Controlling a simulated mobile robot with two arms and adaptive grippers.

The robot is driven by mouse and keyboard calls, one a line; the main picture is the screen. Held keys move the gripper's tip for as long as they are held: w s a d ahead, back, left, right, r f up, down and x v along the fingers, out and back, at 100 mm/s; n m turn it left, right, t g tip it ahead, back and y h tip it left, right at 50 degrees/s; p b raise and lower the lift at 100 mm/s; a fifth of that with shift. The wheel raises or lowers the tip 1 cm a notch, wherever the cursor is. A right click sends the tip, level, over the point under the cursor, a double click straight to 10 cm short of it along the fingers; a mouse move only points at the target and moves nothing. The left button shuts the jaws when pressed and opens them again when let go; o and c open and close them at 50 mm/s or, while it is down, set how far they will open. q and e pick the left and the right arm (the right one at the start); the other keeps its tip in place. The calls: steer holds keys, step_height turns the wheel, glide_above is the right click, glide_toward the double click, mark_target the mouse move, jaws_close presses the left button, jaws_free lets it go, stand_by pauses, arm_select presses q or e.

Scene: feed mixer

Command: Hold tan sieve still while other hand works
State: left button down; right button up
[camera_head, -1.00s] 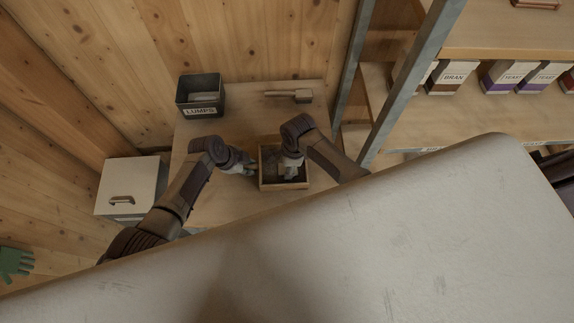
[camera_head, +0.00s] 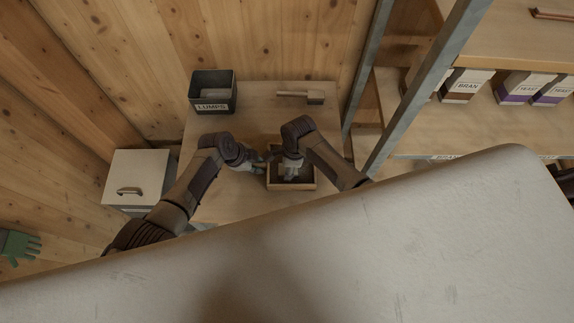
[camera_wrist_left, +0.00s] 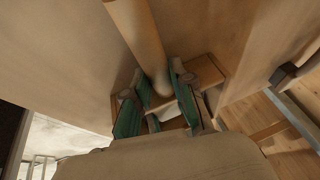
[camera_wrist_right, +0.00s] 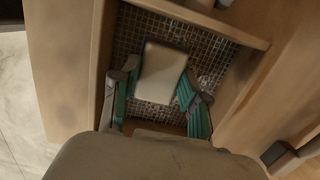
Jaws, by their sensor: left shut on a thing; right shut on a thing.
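The tan sieve (camera_head: 291,187) is a square wooden frame on the table in the head view. Its dark mesh (camera_wrist_right: 210,60) shows in the right wrist view. My left gripper (camera_head: 263,160) is at the sieve's left side. In the left wrist view its green-padded fingers (camera_wrist_left: 158,100) are shut on a tan round bar (camera_wrist_left: 140,35), which seems to be the sieve's handle. My right gripper (camera_head: 291,170) is inside the sieve frame. In the right wrist view its fingers (camera_wrist_right: 155,100) are shut on a pale block (camera_wrist_right: 161,72) over the mesh. The block hides part of the mesh.
A dark bin labelled LUMPS (camera_head: 212,106) and a wooden-handled brush (camera_head: 300,95) stand at the table's back. A pale lidded box (camera_head: 140,170) is left of the table. A large pale surface (camera_head: 380,250) fills the foreground.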

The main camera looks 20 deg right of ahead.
steer(key=shift+s+d+f, duration=0.1)
steer(key=shift+s+d, duration=0.2)
steer(key=shift+d, duration=0.35)
steer(key=shift+s+d, duration=0.3)
steer(key=shift+d, duration=0.3)
steer(key=shift+w+a, duration=0.1)
steer(key=shift+a, duration=0.05)
steer(key=shift+w+a, duration=0.3)
steer(key=shift+a, duration=0.35)
steer(key=shift+w+a, duration=0.3)
steer(key=shift+a, duration=0.35)
steer(key=shift+r, duration=0.2)
steer(key=shift+d, duration=0.1)
steer(key=shift+s+d+f, duration=0.1)
steer(key=shift+s+d, duration=0.1)
steer(key=shift+d, duration=0.5)
steer(key=shift+s+d, duration=0.2)
steer(key=shift+d, duration=0.45)
